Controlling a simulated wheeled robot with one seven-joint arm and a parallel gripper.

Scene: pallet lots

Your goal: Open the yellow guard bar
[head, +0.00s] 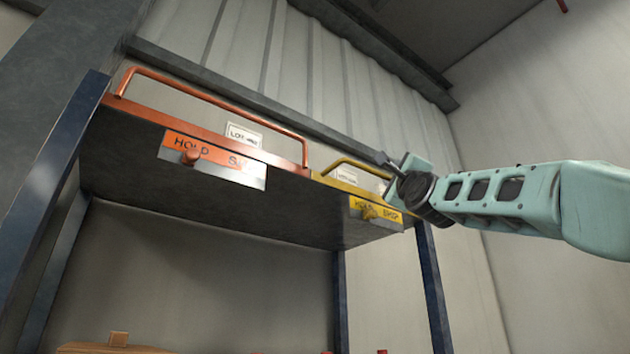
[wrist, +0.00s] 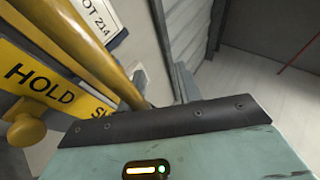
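The yellow guard bar (head: 345,161) is a bent tube along the front edge of the raised shelf, at its right part. In the wrist view the yellow guard bar (wrist: 95,50) slants down from the upper left towards my gripper's body. Below it is a yellow HOLD/SHIP plate (head: 376,210) with a yellow knob (wrist: 26,130) on the HOLD side. My gripper (head: 387,161) is at the right end of the bar. I cannot tell whether it touches the bar. Its fingers are mostly hidden, so their opening is unclear.
An orange guard bar (head: 215,101) with its own orange HOLD plate (head: 213,160) and knob is to the left on the same shelf. Blue uprights (head: 432,285) stand at the sides. A corrugated wall (head: 290,70) is behind, with open space at the right.

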